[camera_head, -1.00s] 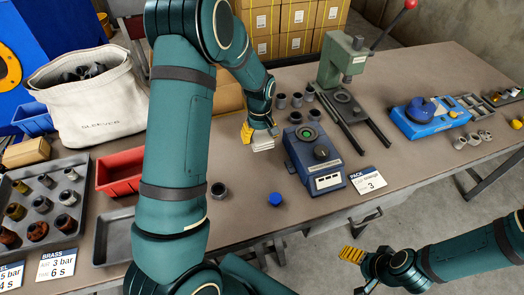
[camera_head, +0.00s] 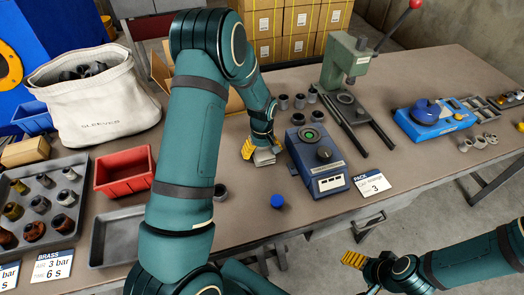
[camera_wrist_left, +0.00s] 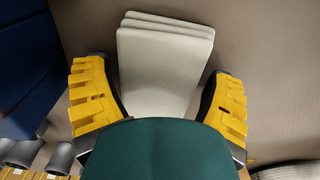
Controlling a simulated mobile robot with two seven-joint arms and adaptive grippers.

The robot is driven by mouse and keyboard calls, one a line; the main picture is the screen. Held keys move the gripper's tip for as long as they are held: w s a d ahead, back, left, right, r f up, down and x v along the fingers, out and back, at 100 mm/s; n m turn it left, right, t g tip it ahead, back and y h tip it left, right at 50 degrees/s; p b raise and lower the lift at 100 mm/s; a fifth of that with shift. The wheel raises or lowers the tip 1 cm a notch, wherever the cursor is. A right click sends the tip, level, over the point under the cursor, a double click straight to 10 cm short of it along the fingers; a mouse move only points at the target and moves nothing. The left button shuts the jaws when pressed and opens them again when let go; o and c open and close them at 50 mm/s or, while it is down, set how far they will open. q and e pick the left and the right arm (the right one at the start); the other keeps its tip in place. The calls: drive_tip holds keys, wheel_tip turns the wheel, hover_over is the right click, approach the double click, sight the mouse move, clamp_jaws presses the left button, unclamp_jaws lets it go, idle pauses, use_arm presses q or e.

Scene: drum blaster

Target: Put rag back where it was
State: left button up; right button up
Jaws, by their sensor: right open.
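The rag (camera_head: 265,157) is a light grey folded cloth in several layers. It is at my left gripper (camera_head: 258,151), over the table left of the blue device. I cannot tell whether the rag touches the table. My right gripper (camera_head: 356,262) is open and empty, in front of the table at the lower right.
A blue device (camera_head: 318,160) stands just right of the rag. Several grey sleeves (camera_head: 299,101) and a green press (camera_head: 345,65) are behind it. A blue cap (camera_head: 277,201) lies in front. A red bin (camera_head: 124,172) and sleeve bag (camera_head: 95,110) are left.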

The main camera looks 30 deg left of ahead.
sight(262, 149)
use_arm(q)
drive_tip(key=shift+o, duration=0.3)
drive_tip(key=shift+r, duration=0.15)
drive_tip(key=shift+r, duration=0.3)
wheel_tip(262, 149, up, 12)
drive_tip(key=p, duration=0.3)
drive_tip(key=shift+f, duration=0.2)
